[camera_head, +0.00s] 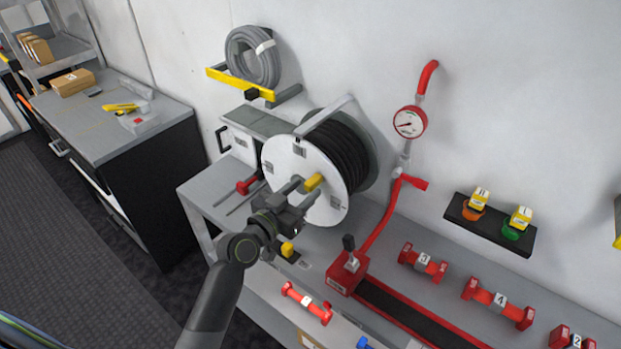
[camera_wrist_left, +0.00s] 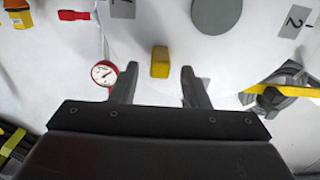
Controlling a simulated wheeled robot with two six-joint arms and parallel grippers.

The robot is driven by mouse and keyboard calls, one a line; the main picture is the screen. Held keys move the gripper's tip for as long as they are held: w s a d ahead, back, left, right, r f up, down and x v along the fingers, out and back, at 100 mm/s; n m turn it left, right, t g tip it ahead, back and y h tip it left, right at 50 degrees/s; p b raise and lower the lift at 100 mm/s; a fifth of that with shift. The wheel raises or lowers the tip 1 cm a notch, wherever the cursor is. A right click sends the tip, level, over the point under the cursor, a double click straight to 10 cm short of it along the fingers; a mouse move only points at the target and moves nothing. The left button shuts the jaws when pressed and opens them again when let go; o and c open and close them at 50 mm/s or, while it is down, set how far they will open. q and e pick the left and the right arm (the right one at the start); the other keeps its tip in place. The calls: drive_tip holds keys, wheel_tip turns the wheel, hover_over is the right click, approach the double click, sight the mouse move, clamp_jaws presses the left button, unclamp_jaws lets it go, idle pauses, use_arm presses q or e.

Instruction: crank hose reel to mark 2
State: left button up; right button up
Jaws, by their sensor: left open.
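The hose reel (camera_head: 345,150) stands on the bench, with dark hose wound behind a white disc (camera_head: 285,165). Its yellow crank handle (camera_head: 314,181) sticks out from the disc. My left gripper (camera_head: 300,194) is open in front of the disc, close to the handle. In the left wrist view the yellow handle (camera_wrist_left: 160,60) shows between the two open fingertips (camera_wrist_left: 159,72), with white visible on both sides. I cannot tell how deep it sits between them. A grey label marked 2 (camera_wrist_left: 297,20) shows at upper right there. My right gripper is not in view.
A red gauge (camera_head: 409,122) and red pipe are on the wall at right. A red box with a lever (camera_head: 348,272) and red numbered couplings (camera_head: 423,262) lie on the bench. A grey hose coil (camera_head: 253,55) hangs above. A yellow-knobbed block (camera_head: 288,250) sits below my gripper.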

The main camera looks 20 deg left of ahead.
sight(307, 188)
use_arm(q)
drive_tip(key=shift+p+x, duration=0.3)
drive_tip(key=shift+x, duration=1.5)
clamp_jaws()
